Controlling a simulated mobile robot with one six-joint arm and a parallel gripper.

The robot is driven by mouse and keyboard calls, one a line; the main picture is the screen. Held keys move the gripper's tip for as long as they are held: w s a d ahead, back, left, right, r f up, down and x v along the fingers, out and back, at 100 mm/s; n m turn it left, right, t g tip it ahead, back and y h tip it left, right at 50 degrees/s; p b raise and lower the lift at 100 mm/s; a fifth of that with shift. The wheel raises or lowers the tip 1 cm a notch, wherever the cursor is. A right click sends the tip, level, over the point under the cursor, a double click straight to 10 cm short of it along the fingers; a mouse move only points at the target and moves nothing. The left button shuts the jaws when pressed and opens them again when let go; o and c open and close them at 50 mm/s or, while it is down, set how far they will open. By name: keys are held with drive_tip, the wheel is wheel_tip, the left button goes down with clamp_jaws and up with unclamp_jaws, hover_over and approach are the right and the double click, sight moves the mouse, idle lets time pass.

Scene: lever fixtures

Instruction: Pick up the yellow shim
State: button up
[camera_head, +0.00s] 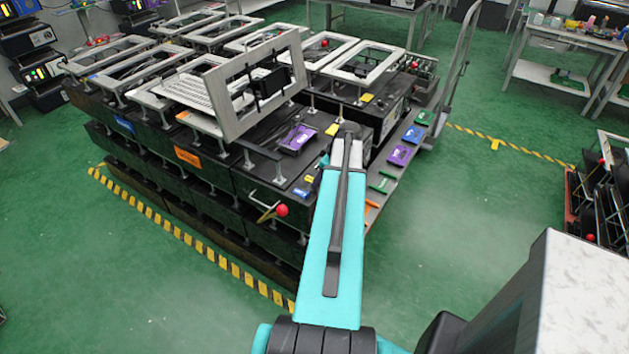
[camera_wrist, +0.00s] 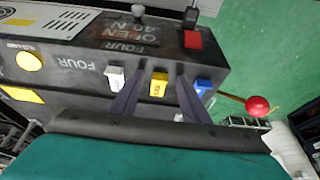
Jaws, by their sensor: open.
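A small yellow block with dark marking, taken as the yellow shim (camera_wrist: 158,84), lies on the dark fixture top in the wrist view. It sits in a row between a white block (camera_wrist: 114,78) and a blue block (camera_wrist: 203,86). My gripper (camera_wrist: 160,88) is open, with one dark finger on each side of the yellow block in the picture. I see no contact, and the height gap is hard to judge. In the head view, a small yellow piece (camera_head: 308,179) beside a blue one seems to be the same shim. My arm hides the gripper there.
A lever with a red ball (camera_wrist: 258,105) sticks out at the fixture's right in the wrist view; the ball also shows in the head view (camera_head: 281,210). A red block (camera_wrist: 193,40) and a yellow button (camera_wrist: 28,62) are nearby. A purple tray (camera_head: 298,137) lies on the fixture.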

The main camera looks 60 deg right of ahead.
clamp_jaws()
drive_tip(key=shift+r, duration=0.1)
idle(0.5)
drive_tip(key=shift+r+b, duration=0.8)
drive_tip(key=shift+r, duration=0.5)
drive_tip(key=shift+s+d+r, duration=0.1)
drive_tip(key=shift+r, duration=0.2)
drive_tip(key=s+d+r+b, duration=0.1)
drive_tip(key=s+d+b, duration=0.3)
drive_tip(key=s+d, duration=0.5)
drive_tip(key=shift+s+r+b, duration=0.3)
drive_tip(key=shift+s+b, duration=0.05)
drive_tip(key=shift+s, duration=1.65)
